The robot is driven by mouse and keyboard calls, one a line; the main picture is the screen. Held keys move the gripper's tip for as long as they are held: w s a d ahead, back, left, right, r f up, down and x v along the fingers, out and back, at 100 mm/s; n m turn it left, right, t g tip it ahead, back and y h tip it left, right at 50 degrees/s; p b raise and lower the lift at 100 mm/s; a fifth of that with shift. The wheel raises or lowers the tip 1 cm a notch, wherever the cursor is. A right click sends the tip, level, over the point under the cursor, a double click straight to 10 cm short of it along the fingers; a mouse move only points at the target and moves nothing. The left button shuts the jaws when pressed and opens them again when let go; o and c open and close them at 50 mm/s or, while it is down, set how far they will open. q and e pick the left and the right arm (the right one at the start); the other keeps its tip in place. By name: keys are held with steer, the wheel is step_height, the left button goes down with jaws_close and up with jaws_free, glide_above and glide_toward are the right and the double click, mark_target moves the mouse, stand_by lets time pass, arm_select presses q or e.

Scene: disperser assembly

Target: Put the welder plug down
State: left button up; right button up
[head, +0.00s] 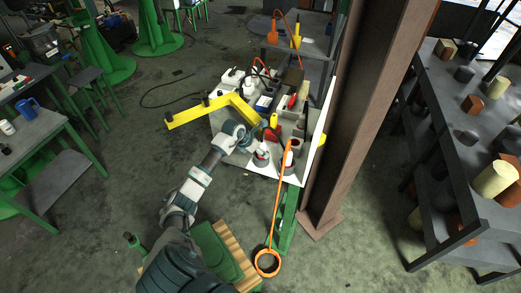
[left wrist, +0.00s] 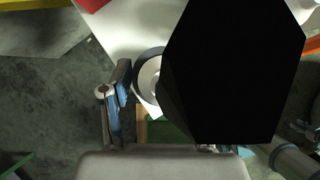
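My left gripper (head: 250,140) is over the near left part of the white cart (head: 315,165). In the left wrist view one blue-padded finger (left wrist: 120,90) shows. The other finger is hidden behind a large black faceted shape (left wrist: 235,75) close to the camera. A gap shows between the visible finger and this shape. I cannot tell whether the shape is the welder plug or whether it is held. A round white-and-grey part (left wrist: 148,78) lies beyond the finger. I cannot make out the plug in the head view. My right gripper is not clearly visible.
A yellow bracket (head: 215,107) juts left from the cart. An orange rod with a ring end (head: 267,262) extends from the cart toward me. A brown steel column (head: 355,110) stands right of the cart. A dark rack (head: 465,165) is farther right. Floor left of the cart is open.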

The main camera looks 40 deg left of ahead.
arm_select(q)
steer(key=b+v, duration=0.2)
steer(key=v, duration=1)
steer(key=shift+d, duration=0.1)
